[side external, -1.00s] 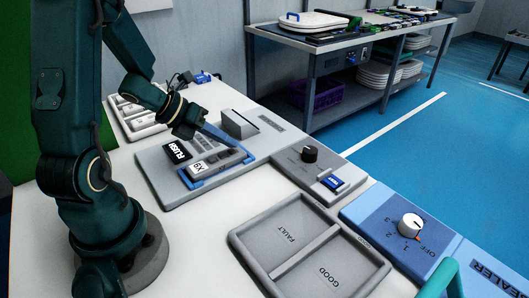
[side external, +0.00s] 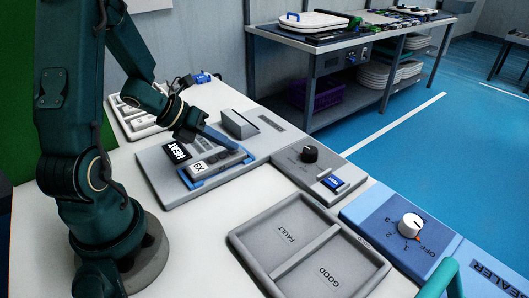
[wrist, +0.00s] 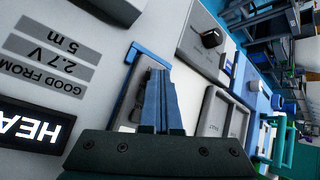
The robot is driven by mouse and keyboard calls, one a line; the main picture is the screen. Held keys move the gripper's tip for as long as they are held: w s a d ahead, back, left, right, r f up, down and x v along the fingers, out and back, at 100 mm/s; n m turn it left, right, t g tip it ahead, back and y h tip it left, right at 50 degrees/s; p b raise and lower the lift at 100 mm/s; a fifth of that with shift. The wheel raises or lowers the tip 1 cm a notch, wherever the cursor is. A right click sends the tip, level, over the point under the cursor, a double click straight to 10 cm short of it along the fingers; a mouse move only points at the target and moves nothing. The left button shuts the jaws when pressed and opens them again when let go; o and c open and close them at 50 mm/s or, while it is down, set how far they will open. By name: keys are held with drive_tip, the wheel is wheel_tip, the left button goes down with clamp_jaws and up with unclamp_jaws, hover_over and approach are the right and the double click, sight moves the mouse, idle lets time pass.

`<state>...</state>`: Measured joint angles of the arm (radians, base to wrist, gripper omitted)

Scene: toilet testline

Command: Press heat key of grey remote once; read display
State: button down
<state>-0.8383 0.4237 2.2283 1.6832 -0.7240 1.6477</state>
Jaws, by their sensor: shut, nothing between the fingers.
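The grey remote (side external: 212,163), marked "X6", lies in a blue-edged holder (side external: 207,180) on a grey test board. My gripper (side external: 235,147) is shut and empty, its blue fingers slanting down over the remote's far end. In the wrist view the fingers (wrist: 160,75) cover much of the remote (wrist: 128,103). The keys under the fingertips are hidden, so I cannot tell whether they touch one. The black display (side external: 176,152) beside the remote reads "HEAT" in white. In the wrist view the display (wrist: 35,130) is inverted and cut off at "HEA".
A grey block (side external: 240,124) stands close beyond my fingers. The FAULT/GOOD tray (side external: 310,232) in front is empty. Inverted board labels (wrist: 48,50) read "GOOD FROM", "2.7 V", "5 m".

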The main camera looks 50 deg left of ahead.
sight(227, 154)
drive_tip(key=shift+r, duration=0.85)
drive_tip(key=shift+r, duration=2.5)
